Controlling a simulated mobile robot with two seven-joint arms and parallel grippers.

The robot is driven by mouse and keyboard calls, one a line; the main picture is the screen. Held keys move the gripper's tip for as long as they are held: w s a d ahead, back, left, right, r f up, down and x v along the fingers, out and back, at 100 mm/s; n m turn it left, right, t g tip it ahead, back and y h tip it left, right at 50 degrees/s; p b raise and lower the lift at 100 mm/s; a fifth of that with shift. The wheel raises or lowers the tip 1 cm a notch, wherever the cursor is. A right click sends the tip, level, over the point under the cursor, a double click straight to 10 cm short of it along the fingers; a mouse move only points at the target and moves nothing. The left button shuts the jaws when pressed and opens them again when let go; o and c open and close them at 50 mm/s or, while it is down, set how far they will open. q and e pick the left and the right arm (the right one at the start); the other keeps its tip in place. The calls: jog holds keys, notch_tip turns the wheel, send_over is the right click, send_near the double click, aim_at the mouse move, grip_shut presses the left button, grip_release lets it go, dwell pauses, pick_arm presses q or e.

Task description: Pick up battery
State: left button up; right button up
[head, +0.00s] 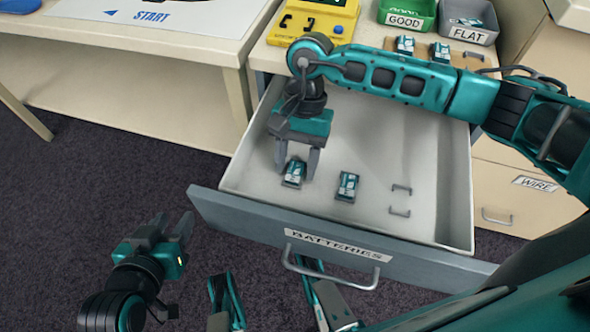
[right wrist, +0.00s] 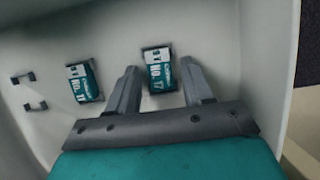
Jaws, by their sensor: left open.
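Two teal and white batteries lie in the open drawer labelled BATTERIES (head: 420,220). The left one (head: 294,174) is between the fingers of my right gripper (head: 297,168), which is open around it. In the right wrist view this battery (right wrist: 159,69) is marked No. 17 and sits between the fingertips, with gaps at its sides. The other battery (head: 347,186) lies to its right, and it shows in the right wrist view (right wrist: 84,83) left of the gripper. My left gripper (head: 172,224) is open and empty, outside the drawer over the dark floor.
Small grey brackets (head: 400,200) stand in the drawer right of the batteries. The drawer handle (head: 330,272) sticks out in front. Above are a yellow tester (head: 316,18), a green GOOD bin (head: 406,18) and a grey FLAT bin (head: 468,32). Two batteries (head: 405,46) stand before the bins.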

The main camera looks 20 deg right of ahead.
grip_shut()
jog(key=shift+r, duration=0.15)
